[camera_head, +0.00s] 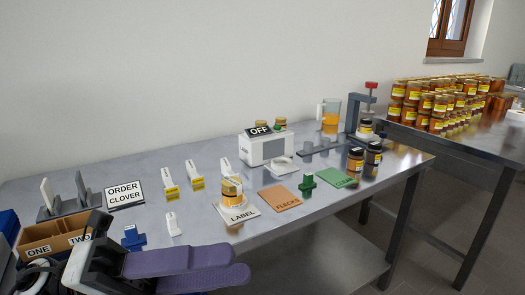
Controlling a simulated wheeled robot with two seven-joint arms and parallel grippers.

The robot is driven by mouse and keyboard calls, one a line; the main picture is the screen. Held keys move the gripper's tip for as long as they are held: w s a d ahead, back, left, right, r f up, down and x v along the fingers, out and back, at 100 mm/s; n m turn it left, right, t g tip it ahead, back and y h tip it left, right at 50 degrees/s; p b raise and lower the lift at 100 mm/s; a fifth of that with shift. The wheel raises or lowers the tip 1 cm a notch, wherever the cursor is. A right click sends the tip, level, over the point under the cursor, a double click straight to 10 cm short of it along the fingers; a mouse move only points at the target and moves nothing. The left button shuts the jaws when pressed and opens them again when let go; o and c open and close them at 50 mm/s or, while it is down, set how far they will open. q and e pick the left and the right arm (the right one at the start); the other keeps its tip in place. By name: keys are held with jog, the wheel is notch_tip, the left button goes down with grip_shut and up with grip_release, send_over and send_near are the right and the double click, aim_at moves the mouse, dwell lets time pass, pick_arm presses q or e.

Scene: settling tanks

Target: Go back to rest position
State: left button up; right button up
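My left gripper (210,267), with two purple fingers, is at the bottom left, near the table's front edge. Its fingers point right and overlap in this view, so I cannot see whether a gap lies between them. No object shows in them. My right gripper is not in view. A jar (232,188) with a yellow label stands on the white LABEL plate (238,213), beyond the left gripper.
The metal table (320,221) carries an ORDER CLOVER sign (124,194), a cardboard box (42,235), a white machine marked OFF (265,150), orange (281,198) and green (332,177) mats. Many jars (440,102) stand on another table at right. Floor shows at lower right.

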pick_arm(q)
jog(key=w+a+f+n+t+y, duration=0.1)
jog(key=w+a+f+n+t, duration=0.2)
jog(key=n+t, duration=0.45)
jog(key=w+a+f+n+t+y, duration=0.1)
jog(key=w+f+n+t, duration=0.1)
jog(key=w+n+t, duration=0.45)
jog(key=w+a+f+n+t+y, duration=0.1)
jog(key=a+f+n+t+y, duration=0.1)
jog(key=f+n+y, duration=0.4)
jog(key=w+a+f+n+t+y, duration=0.1)
jog(key=a+f+n+t+y, duration=0.15)
jog(key=f+n, duration=0.45)
jog(key=s+a+f+n+g+y, duration=0.1)
jog(key=s+f+n+g+y, duration=0.2)
jog(key=f, duration=0.5)
jog(key=s+a+f+n+g+y, duration=0.1)
jog(key=s+f+n+y, duration=0.3)
jog(key=f, duration=0.5)
jog(key=s+f+n+g, duration=0.4)
jog(key=s+f+g, duration=0.1)
jog(key=s+f, duration=0.5)
jog(key=shift+d+f, duration=0.2)
jog(key=shift+f, duration=0.15)
jog(key=shift+y, duration=0.25)
